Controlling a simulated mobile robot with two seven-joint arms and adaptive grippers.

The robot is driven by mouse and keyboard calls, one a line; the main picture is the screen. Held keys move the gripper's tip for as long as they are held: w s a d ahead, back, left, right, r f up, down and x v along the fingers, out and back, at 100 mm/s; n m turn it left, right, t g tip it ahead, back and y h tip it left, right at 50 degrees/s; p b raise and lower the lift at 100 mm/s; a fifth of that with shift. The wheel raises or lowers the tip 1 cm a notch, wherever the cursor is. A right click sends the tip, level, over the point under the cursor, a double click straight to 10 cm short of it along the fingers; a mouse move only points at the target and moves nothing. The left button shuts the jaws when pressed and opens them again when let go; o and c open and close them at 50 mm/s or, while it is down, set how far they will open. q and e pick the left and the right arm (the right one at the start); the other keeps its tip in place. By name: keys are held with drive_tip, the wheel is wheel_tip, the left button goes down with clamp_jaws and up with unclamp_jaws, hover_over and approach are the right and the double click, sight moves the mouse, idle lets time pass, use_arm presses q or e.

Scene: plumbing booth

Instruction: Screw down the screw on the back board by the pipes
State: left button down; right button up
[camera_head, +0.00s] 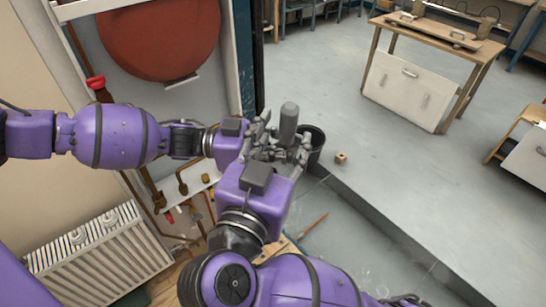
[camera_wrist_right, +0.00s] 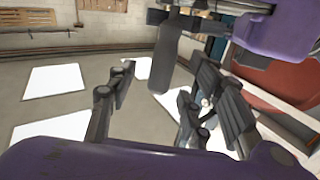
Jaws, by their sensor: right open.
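A dark grey tool with a rounded end (camera_head: 289,120) stands up between my two grippers. It also shows in the right wrist view (camera_wrist_right: 165,60) as a thick grey bar. My left gripper (camera_head: 262,135), from the left, appears shut on this tool. My right gripper (camera_head: 290,150) reaches up from below and is open, its fingers spread to either side of the tool in the right wrist view (camera_wrist_right: 155,100). The copper pipes (camera_head: 183,180) by the back board show behind and below my left arm. I cannot make out the screw; my arms cover part of that area.
A white radiator (camera_head: 100,260) is at lower left, and a red round tank (camera_head: 160,40) is above the left arm. A black bucket (camera_head: 316,146) stands just behind the grippers. A small wooden cube (camera_head: 341,158) lies on the floor. The floor at right is mostly open.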

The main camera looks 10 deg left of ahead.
sight(288, 128)
drive_tip(key=w, duration=0.5)
drive_tip(key=shift+w+d, duration=0.3)
drive_tip(key=shift+d, duration=0.1)
drive_tip(key=shift+c, duration=0.4)
drive_tip(key=c, duration=1.1)
use_arm(q)
drive_tip(key=c, duration=1.7)
unclamp_jaws()
use_arm(e)
clamp_jaws()
